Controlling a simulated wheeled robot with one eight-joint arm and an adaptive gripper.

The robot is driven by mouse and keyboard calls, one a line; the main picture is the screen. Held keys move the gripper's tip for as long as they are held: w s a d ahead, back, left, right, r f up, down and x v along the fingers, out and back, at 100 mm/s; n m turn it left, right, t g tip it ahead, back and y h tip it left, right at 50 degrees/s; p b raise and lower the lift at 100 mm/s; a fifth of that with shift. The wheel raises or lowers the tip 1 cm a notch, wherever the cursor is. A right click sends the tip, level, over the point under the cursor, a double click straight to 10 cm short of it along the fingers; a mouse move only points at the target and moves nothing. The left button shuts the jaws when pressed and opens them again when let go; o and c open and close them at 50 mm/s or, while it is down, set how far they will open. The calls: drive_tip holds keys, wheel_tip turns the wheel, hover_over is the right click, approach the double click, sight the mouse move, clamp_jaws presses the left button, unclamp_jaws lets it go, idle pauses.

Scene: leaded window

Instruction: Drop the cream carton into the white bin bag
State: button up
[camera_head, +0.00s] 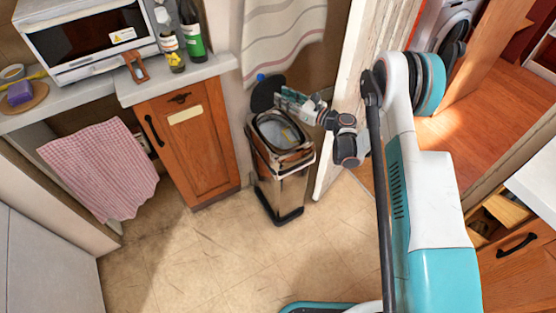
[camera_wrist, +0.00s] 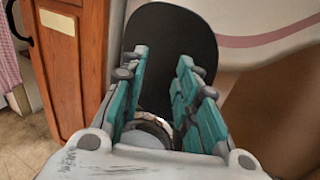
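The bin (camera_head: 281,185) is a shiny metal pedal bin on the tiled floor, with its round black lid (camera_head: 264,95) raised; the lid also shows in the wrist view (camera_wrist: 172,30). A pale grey bag lining (camera_head: 282,131) shows in its mouth. My gripper (camera_head: 284,97) is over the rear of the bin mouth, near the lid. In the wrist view its teal fingers (camera_wrist: 163,75) stand apart, with clear space between the tips. A rounded grey surface with a pale rim (camera_wrist: 147,136) shows low between them; I cannot tell whether it is the bag or the carton. I cannot make out the cream carton for certain.
A wooden cabinet (camera_head: 188,145) stands left of the bin, with a counter, bottles (camera_head: 191,32) and a microwave (camera_head: 88,38) above. A white door (camera_head: 350,90) stands just right of the bin. A striped curtain (camera_head: 283,35) hangs behind. The floor in front is clear.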

drive_tip(key=v, duration=1.1)
drive_tip(key=shift+d, duration=0.1)
